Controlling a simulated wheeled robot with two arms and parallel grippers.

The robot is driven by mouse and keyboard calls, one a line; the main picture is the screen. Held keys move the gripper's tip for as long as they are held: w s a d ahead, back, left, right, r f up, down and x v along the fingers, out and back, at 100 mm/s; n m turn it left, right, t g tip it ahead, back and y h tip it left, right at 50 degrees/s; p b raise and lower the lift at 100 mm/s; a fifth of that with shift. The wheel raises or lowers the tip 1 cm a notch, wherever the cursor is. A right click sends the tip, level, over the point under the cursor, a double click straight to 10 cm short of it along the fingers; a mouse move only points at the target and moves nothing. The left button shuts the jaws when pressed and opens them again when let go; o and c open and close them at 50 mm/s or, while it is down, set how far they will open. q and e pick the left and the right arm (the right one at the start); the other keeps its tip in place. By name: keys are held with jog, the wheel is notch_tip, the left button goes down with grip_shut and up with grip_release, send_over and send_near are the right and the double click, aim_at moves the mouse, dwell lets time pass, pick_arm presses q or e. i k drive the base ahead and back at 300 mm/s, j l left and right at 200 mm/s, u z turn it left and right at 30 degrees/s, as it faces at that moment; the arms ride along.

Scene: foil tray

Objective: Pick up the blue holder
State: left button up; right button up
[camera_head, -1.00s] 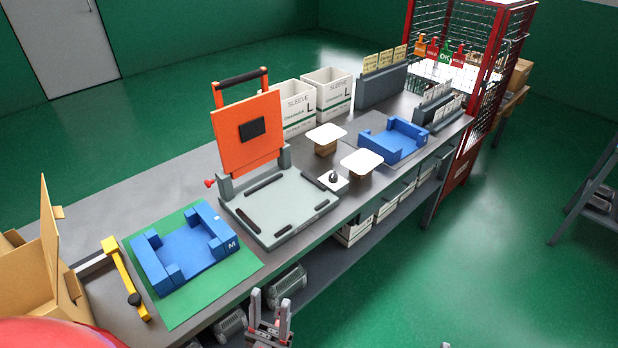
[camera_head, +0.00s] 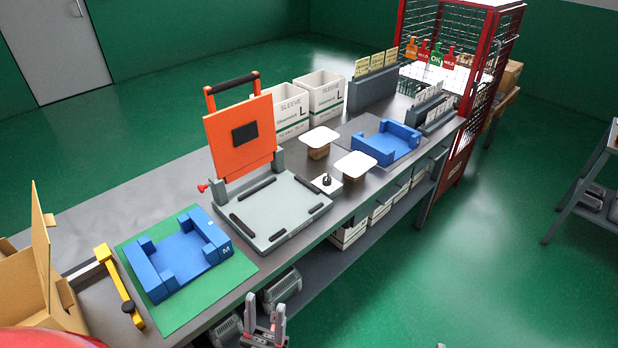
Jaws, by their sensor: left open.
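One blue holder (camera_head: 184,256), marked M, lies on a green mat (camera_head: 206,306) at the near left of the bench. It has raised blocks along two sides and a flat middle. A second blue holder (camera_head: 388,146) sits farther along the bench on a dark mat. My left gripper (camera_head: 265,316) is at the bottom edge, in front of the bench. Its two fingers point up and stand apart with nothing between them. It is to the right of the M holder and clear of it. My right gripper is not in view.
A grey press with a raised orange lid (camera_head: 242,138) stands right of the green mat. A yellow bar tool (camera_head: 119,287) and an open cardboard box (camera_head: 45,262) are left of it. Two white-topped blocks (camera_head: 319,138) and white sleeve bins (camera_head: 325,92) stand beyond.

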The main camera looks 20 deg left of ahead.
aim_at(394, 140)
jog(key=i+j+z, duration=0.15)
jog(key=i, duration=0.35)
jog(key=i+j+z, duration=0.1)
jog(key=i, duration=0.35)
